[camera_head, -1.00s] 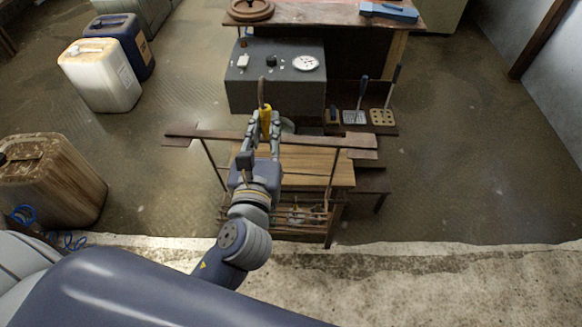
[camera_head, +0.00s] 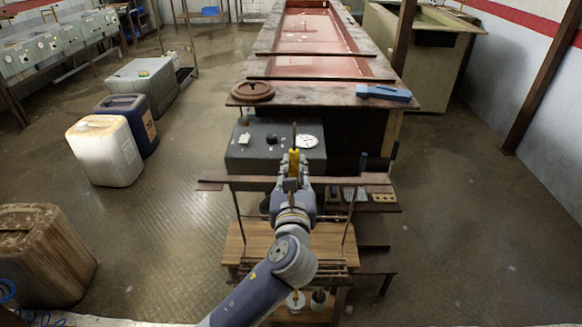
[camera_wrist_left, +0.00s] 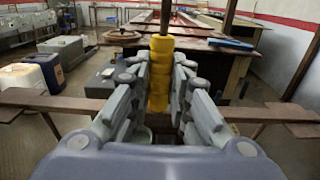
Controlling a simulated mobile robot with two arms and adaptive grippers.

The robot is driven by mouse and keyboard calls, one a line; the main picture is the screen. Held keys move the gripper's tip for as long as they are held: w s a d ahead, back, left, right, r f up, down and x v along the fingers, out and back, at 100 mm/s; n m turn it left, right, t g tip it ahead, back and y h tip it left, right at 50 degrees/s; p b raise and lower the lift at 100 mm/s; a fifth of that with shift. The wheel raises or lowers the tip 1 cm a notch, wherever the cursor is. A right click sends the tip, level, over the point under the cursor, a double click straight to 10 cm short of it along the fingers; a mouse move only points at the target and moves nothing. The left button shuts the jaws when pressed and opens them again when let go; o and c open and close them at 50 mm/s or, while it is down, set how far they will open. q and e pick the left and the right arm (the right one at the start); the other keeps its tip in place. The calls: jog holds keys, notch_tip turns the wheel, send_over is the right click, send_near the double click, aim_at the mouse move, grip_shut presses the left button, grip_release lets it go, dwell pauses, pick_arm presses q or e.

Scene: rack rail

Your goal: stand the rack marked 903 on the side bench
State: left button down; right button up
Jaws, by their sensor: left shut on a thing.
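My left gripper (camera_head: 294,168) is shut on the yellow grip (camera_wrist_left: 160,72) of an upright rod, seen in the head and wrist views. A long brown crossbar (camera_head: 220,183) runs across behind the fingers, with thin posts dropping from it. It looks like the top of the held rack. No 903 marking can be read. My wrist hides the rack's middle. Below it is a small wooden-topped bench (camera_head: 250,245), which may be the side bench. Whether the rack's foot touches it, I cannot tell. My right gripper is not in view.
A grey control box (camera_head: 250,160) with a dial stands just beyond the crossbar. Behind it is a long tank (camera_head: 280,70) with a round brown lid (camera_head: 252,91) and a blue object (camera_head: 384,92). Canisters (camera_head: 105,150) stand left. Floor is open on both sides.

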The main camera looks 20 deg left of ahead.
pick_arm(q)
jog(key=w+a+f, duration=0.3)
jog(key=w+f, duration=0.1)
jog(key=w, duration=0.5)
jog(key=shift+a+f, duration=0.15)
jog(key=shift+a, duration=0.1)
jog(key=c, duration=1.5)
grip_release()
jog(key=shift+f, duration=0.2)
jog(key=shift+r, duration=0.1)
jog(key=v, duration=1.2)
jog(key=shift+s+r+b, duration=0.1)
jog(key=shift+r+b, duration=0.05)
jog(key=shift+b, duration=0.2)
